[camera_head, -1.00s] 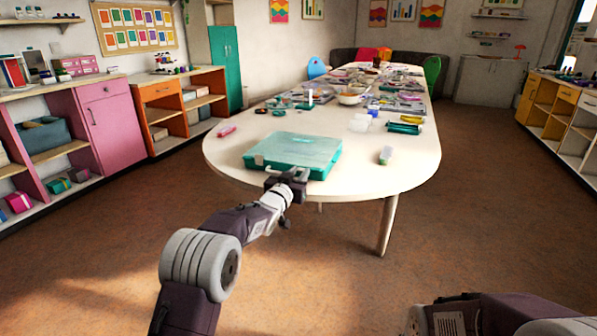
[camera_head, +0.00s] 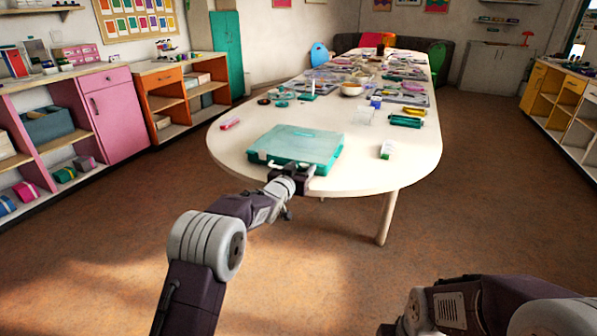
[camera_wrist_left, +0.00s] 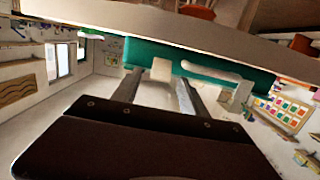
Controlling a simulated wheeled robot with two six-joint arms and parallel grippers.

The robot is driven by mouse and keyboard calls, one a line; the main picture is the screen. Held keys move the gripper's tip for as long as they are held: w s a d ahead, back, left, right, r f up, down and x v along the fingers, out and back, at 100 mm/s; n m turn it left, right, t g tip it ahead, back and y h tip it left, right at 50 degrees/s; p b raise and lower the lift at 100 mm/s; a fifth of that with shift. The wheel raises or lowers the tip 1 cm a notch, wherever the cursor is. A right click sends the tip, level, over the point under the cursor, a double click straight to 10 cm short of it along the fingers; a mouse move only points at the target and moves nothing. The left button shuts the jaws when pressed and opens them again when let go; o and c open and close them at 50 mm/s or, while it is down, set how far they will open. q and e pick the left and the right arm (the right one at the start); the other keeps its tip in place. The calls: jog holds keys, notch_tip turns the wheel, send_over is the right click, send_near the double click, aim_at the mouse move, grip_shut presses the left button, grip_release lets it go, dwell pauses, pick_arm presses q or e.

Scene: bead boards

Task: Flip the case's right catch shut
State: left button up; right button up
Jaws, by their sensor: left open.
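The teal case (camera_head: 292,146) with a clear lid lies flat at the near end of the white table. It also shows as a teal strip in the left wrist view (camera_wrist_left: 205,62). My left gripper (camera_head: 291,172) is at the case's front side, toward its right part. In the left wrist view, its two fingers (camera_wrist_left: 157,92) are apart. A pale block (camera_wrist_left: 161,72), apparently the right catch, lies between and just beyond them; I cannot tell whether they touch it. A pale handle (camera_wrist_left: 218,70) is beside it. My right gripper is out of view.
The white table (camera_head: 400,165) has a rounded near edge. A pink item (camera_head: 230,123) lies left of the case and a small green-and-white one (camera_head: 386,149) right of it. Several craft items crowd the far part.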

pick_arm(q)
jog(key=p+v, duration=0.1)
jog(key=v, duration=0.7)
jog(key=shift+s+a, duration=0.15)
jog(key=shift+s, duration=0.25)
jog(key=shift+r, duration=0.1)
